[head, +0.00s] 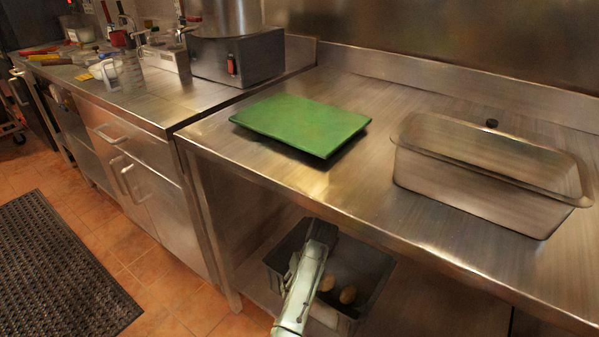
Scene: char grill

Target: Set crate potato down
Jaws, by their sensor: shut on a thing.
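A dark grey crate (372,275) sits on the shelf under the steel counter. My pale metal arm reaches up from the bottom of the view across the crate. My gripper (320,232) is at its far end, over the back left part of the crate, just below the counter edge. It is shut, but its fingertips and the potato it grips are hidden in this view. I cannot tell how high it is above the crate floor.
The counter's front edge (390,244) overhangs the crate. On the counter lie a green board (303,122) and a steel pan (470,185), with bare steel between. A pot (223,18) stands on a heater at the back left. A black mat (60,270) covers the floor at left.

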